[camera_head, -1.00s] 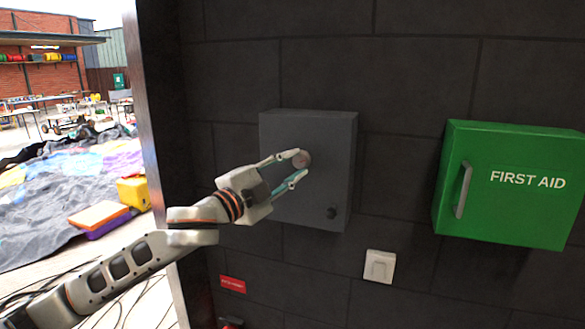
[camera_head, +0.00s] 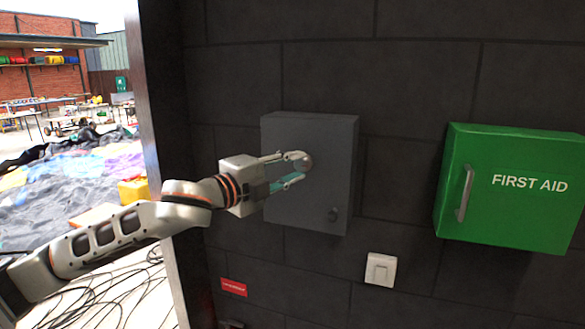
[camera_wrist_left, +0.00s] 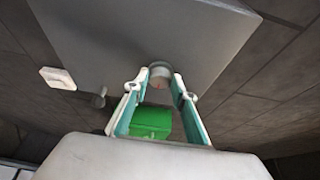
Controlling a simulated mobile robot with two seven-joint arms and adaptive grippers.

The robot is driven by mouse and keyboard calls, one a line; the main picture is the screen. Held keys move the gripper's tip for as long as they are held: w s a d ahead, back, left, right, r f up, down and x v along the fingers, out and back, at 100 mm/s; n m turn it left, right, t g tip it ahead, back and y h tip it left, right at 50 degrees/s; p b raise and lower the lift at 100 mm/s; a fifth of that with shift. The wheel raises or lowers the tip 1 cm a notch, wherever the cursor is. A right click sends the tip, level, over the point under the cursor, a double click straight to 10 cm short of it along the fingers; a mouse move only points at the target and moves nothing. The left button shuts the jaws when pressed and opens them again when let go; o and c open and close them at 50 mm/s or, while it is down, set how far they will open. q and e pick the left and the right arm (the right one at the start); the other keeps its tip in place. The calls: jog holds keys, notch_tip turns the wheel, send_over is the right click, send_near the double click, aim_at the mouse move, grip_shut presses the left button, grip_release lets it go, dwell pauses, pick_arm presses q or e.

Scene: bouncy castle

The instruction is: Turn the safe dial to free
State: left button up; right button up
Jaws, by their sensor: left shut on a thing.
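The safe (camera_head: 330,195) is a grey box on the dark block wall, with its door shut. Its round grey dial (camera_head: 307,162) is on the front face. My left gripper (camera_head: 301,168) reaches in from the left and is shut on the dial. In the left wrist view, the dial (camera_wrist_left: 160,70) sits between the tips of the two fingers, which hide part of its sides. No dial marking is readable. A small dark knob (camera_head: 333,214) is low on the safe's front. My right gripper is in neither view.
A green first aid box (camera_head: 510,210) with a handle hangs to the right of the safe. A white switch (camera_head: 380,269) and a small red sign (camera_head: 233,287) are lower on the wall. A dark wall edge (camera_head: 160,150) stands left, with an open yard beyond.

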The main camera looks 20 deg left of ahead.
pick_arm(q)
jog(key=o, duration=1.1)
jog(key=shift+v, duration=6)
